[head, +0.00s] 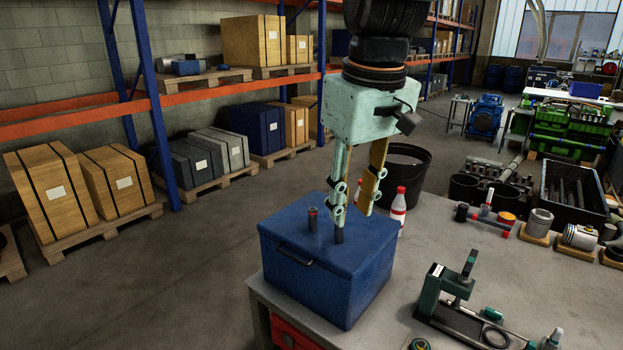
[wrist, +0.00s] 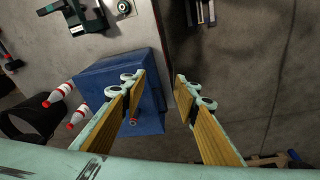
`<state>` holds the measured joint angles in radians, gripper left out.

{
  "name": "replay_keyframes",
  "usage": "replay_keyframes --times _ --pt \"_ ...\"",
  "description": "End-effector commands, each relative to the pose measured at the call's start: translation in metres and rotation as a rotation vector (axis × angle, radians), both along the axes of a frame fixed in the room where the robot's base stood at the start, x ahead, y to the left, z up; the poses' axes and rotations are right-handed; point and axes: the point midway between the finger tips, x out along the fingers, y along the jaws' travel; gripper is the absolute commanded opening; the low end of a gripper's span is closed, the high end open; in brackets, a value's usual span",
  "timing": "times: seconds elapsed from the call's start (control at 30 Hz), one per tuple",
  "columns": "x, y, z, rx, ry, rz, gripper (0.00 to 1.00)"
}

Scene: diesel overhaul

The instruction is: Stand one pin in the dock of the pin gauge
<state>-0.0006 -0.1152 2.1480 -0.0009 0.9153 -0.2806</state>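My gripper (head: 350,222) is open, its two green-and-tan fingers pointing down over the blue box (head: 350,285). In the wrist view the fingers (wrist: 157,78) are wide apart with nothing between them. A small dark cylinder with an orange-red band (head: 312,219) stands on the box lid, left of the fingers; it also shows in the wrist view (wrist: 133,117), partly behind a finger. I cannot tell whether it is a pin. A green bench device with an upright column (head: 455,300), perhaps the pin gauge, stands on the bench to the right. Its dock cannot be made out.
Red-and-white bottles (head: 398,203) and a black bucket (head: 405,170) stand behind the box. Engine parts (head: 538,222), a black crate (head: 572,195) and dark pots lie along the far bench side. The grey bench top (head: 430,240) is clear between box and parts.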

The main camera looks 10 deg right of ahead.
Motion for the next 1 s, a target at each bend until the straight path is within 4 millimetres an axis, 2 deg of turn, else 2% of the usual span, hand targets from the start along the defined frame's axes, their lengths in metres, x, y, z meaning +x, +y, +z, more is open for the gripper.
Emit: replay_keyframes --times 0.03,0.5,1.0 --pt "0.011 0.0 0.003 -0.002 0.007 0.011 0.28" --pt "0.099 0.0 -0.003 -0.018 0.062 0.113 0.28" --pt "0.189 0.0 -0.03 -0.03 0.12 0.221 0.28"
